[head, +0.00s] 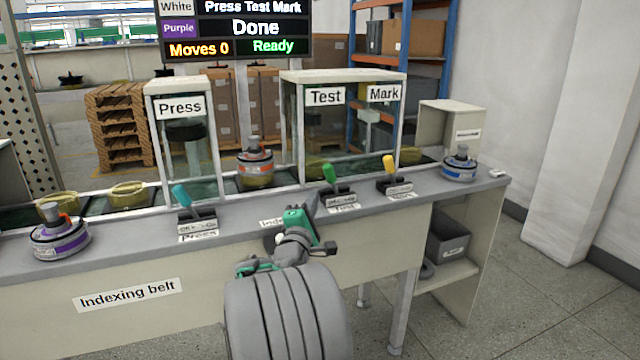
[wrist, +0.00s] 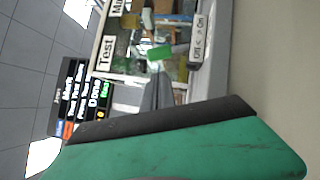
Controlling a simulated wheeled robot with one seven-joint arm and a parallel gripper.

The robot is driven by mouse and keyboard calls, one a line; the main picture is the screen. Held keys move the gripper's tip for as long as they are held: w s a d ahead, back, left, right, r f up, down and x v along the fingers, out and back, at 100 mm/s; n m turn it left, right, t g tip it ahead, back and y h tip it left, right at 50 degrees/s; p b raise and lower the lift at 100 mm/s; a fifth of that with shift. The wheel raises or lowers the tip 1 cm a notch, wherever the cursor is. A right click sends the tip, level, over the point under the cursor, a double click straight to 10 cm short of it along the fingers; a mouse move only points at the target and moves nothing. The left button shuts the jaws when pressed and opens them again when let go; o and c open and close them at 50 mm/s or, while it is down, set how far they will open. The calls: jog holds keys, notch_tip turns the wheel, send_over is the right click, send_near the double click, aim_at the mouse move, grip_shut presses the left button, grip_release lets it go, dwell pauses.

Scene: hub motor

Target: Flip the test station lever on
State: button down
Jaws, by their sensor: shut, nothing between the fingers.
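The test station lever (head: 329,174) has a green handle and stands on a dark base on the bench front, below the Test sign. Its handle leans to the left, the Off side of its Off-On label. In the wrist view the green handle (wrist: 159,53) shows beyond my gripper, with its Off-On plate (wrist: 197,38) beside it. My gripper (head: 298,215), green and dark grey, is shut and empty. It is in front of the bench edge, to the left of and nearer than the lever, apart from it.
The teal Press lever (head: 181,195) is to the left and the yellow Mark lever (head: 388,163) close to the right. A purple-banded motor (head: 60,236) and a blue-banded motor (head: 459,165) stand on the bench. The screen (head: 237,30) reads Ready.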

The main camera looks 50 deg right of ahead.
aim_at(333, 182)
jog(key=x, duration=0.8)
jog(key=shift+d, duration=0.2)
jog(key=shift+r, duration=0.1)
